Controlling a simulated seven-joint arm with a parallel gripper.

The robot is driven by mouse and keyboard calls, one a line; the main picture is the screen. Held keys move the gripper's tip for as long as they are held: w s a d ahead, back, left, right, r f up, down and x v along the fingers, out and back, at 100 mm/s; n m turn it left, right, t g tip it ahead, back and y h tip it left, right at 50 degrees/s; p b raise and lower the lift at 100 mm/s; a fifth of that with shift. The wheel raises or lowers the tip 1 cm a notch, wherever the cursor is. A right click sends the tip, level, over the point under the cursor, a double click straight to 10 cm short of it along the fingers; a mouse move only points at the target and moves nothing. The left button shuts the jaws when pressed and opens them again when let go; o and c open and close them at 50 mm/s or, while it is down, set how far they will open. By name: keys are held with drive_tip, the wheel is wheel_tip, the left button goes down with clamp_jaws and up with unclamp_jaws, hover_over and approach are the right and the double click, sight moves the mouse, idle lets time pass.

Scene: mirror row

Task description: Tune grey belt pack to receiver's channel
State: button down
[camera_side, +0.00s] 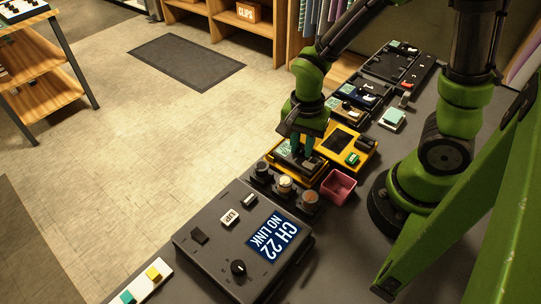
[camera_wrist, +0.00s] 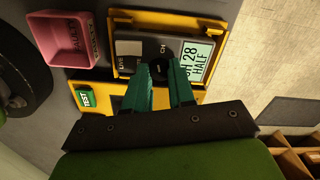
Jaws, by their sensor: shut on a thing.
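The receiver (camera_side: 205,248) is a large dark grey box at the front in the side view. Its blue screen (camera_side: 272,240) reads "CH 22 NO LINK". The grey belt pack (camera_wrist: 130,47) lies in a yellow cradle (camera_wrist: 112,25); the pack also shows in the side view (camera_side: 291,166), partly hidden by my gripper. Its pale green screen (camera_wrist: 195,60) reads "CH 28 HALF" in the wrist view. A dark round knob (camera_wrist: 158,68) sits beside the "CH" mark. My gripper (camera_wrist: 161,74), with teal fingers, is shut on this knob from above.
A pink bin (camera_side: 338,187) stands beside the cradle. Several capped round posts (camera_side: 285,184) stand between cradle and receiver. Other packs and trays (camera_side: 395,65) line the bench behind.

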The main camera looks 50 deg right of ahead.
drive_tip(key=n, duration=0.7)
drive_tip(key=shift+n, duration=0.4)
drive_tip(key=n, duration=0.6)
drive_tip(key=shift+n, duration=0.3)
drive_tip(key=c, duration=0.9)
unclamp_jaws()
drive_tip(key=shift+r, duration=0.1)
